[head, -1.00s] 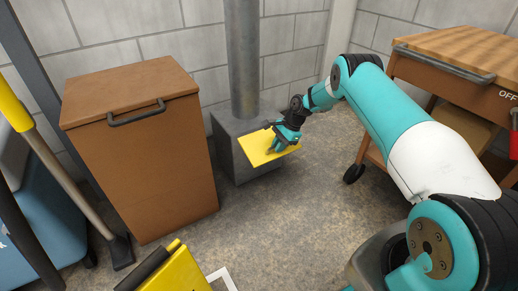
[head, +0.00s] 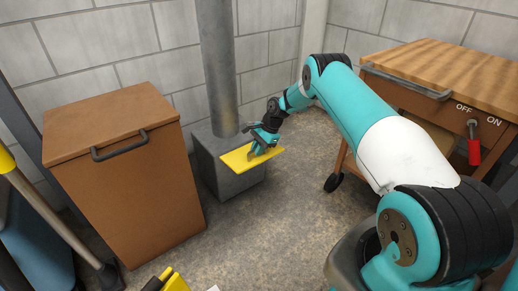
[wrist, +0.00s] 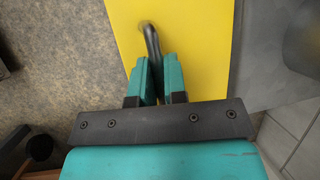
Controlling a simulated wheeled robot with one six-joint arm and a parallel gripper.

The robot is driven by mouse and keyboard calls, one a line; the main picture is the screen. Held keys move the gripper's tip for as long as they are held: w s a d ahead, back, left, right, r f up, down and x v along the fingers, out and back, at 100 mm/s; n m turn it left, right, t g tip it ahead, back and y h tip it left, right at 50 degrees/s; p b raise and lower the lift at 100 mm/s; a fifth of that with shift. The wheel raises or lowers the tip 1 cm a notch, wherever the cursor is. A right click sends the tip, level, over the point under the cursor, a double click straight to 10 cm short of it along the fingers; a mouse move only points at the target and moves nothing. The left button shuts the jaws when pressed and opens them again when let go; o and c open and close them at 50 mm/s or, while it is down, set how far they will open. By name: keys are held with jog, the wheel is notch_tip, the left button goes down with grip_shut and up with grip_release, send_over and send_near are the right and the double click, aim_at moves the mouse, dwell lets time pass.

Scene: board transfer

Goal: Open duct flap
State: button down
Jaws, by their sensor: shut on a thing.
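A grey duct box (head: 226,178) stands on the floor against the wall, with a round metal duct pipe (head: 218,65) rising from it. Its yellow flap (head: 240,160) sticks out from the box, close to level. In the wrist view the flap (wrist: 200,40) is a flat yellow panel with a dark bent handle (wrist: 150,38). My gripper (head: 258,148) is at the flap's upper face. In the wrist view its teal fingers (wrist: 160,82) are shut around the handle. The opening behind the flap is hidden.
A brown cabinet (head: 120,180) stands left of the duct box. A wheeled wood-topped cart (head: 450,65) with a red-handled OFF/ON switch (head: 473,145) is at the right. A yellow object (head: 175,284) shows at the bottom edge.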

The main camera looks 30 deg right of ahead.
jog(key=shift+w, duration=0.2)
jog(key=c, duration=1.5)
grip_release()
jog(key=shift+s, duration=0.1)
jog(key=p+v, duration=0.6)
jog(key=v, duration=1.1)
jog(key=shift+r, duration=0.2)
